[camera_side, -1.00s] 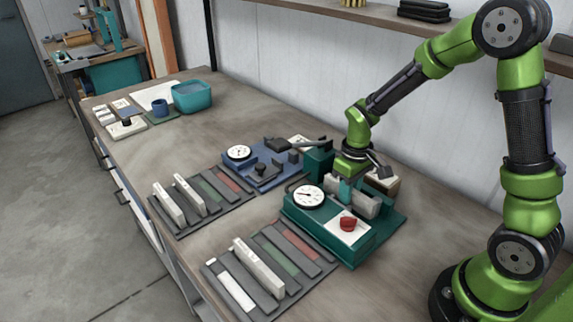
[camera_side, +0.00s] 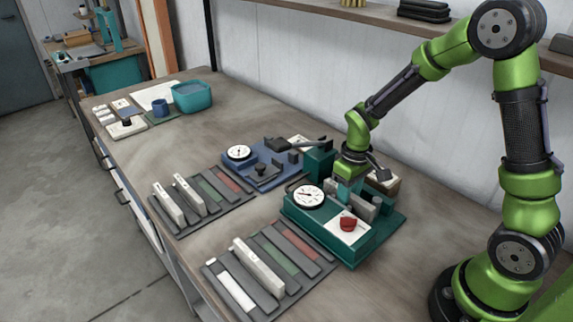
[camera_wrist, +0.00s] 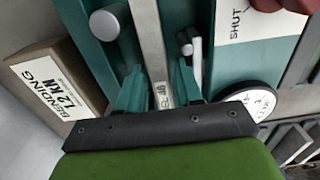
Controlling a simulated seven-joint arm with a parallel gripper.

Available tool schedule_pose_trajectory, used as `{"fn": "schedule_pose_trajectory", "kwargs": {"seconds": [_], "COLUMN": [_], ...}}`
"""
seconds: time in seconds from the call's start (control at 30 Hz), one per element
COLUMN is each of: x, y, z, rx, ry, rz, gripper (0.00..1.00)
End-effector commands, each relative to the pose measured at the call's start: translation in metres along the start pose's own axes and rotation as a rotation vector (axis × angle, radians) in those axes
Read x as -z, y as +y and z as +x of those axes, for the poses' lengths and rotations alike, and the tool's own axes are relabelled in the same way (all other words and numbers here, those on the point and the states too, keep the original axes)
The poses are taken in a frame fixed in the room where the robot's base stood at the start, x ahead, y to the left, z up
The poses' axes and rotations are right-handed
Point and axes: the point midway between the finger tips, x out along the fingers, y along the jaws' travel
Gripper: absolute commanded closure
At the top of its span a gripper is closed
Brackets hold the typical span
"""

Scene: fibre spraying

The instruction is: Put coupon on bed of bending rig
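A grey bar-shaped coupon (camera_side: 365,208) is in my gripper (camera_side: 347,192), low over the middle of the teal bending rig (camera_side: 392,234). In the wrist view the coupon (camera_wrist: 151,40) runs lengthwise between my teal fingers (camera_wrist: 161,88), which press on both its sides; part of its lettering shows. The rig has a round white dial (camera_side: 307,197) and a red part (camera_side: 348,224) on a white plate. In the wrist view its rollers stand on either side of the coupon. The coupon's underside is hidden, so I cannot tell whether it touches the bed.
A box labelled bending (camera_wrist: 45,83) stands beside the rig. A blue rig (camera_side: 262,172) is to the left. A slotted rack (camera_side: 292,297) with several bars lies in front, and another rack (camera_side: 165,222) lies further left. The bench's left middle is clear.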

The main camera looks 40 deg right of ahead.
Motion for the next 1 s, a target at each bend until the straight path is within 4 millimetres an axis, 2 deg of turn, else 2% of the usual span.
{"fn": "schedule_pose_trajectory", "kwargs": {"seconds": [0.4,0.7,0.87,1.0], "x": [0.001,-0.002,-0.021,-0.051], "y": [0.000,-0.002,-0.017,-0.037], "z": [-0.085,-0.118,-0.148,-0.180], "rx": [0.000,0.002,0.033,0.095], "ry": [0.006,0.016,0.129,0.293], "rz": [0.000,0.006,0.065,0.154], "gripper": [0.65,0.65,0.65,0.65]}}
